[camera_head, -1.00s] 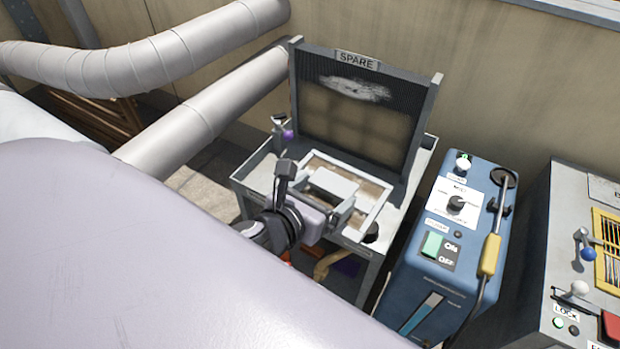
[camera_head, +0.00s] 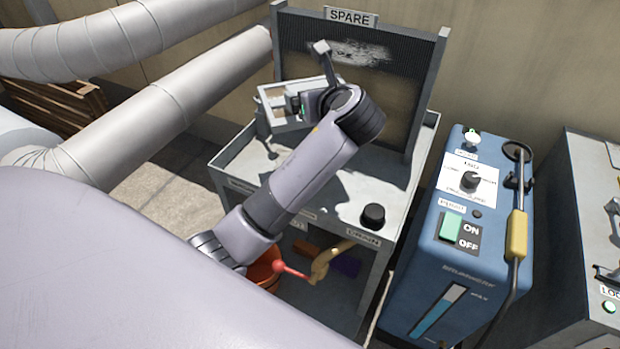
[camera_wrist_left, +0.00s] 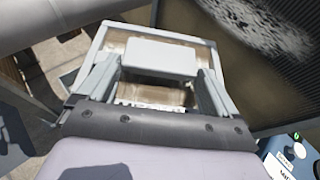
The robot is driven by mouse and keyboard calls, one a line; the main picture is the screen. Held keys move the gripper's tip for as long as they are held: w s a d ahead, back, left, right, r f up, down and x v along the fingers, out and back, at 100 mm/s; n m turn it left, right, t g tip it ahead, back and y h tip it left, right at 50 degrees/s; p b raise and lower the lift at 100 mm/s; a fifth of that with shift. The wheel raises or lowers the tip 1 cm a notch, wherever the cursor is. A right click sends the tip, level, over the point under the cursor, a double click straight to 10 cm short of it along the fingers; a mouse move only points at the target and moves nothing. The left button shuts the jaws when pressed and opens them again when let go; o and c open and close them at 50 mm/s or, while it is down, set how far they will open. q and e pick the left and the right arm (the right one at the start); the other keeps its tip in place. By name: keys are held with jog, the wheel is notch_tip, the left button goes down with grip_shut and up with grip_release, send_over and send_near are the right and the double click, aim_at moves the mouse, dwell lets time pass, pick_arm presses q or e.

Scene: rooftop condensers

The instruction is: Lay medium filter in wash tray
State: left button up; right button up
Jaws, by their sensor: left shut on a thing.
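My left gripper (camera_head: 292,104) is shut on a light-framed filter (camera_head: 270,95) with a tan panel. It holds the filter tilted above the back left part of the grey wash tray (camera_head: 398,192). In the left wrist view the filter (camera_wrist_left: 152,36) has a pale block across its middle, with a gripper finger on each side. A printed label below the block is partly covered by my wrist. My arm hides part of the tray. The bare tray floor shows to the right of my arm. My right gripper is not in view.
A dark mesh panel marked SPARE (camera_head: 395,100) stands upright at the tray's back edge. A black knob (camera_head: 373,215) sits at the tray's front right. A blue machine (camera_head: 455,240) stands to the right.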

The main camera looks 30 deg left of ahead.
pick_arm(q)
notch_tip(320, 180, down, 15)
jog(key=b, duration=0.4)
notch_tip(320, 180, down, 5)
jog(key=shift+r+b, duration=0.1)
jog(key=shift+b, duration=0.65)
jog(key=o, duration=0.8)
jog(key=shift+o, duration=0.2)
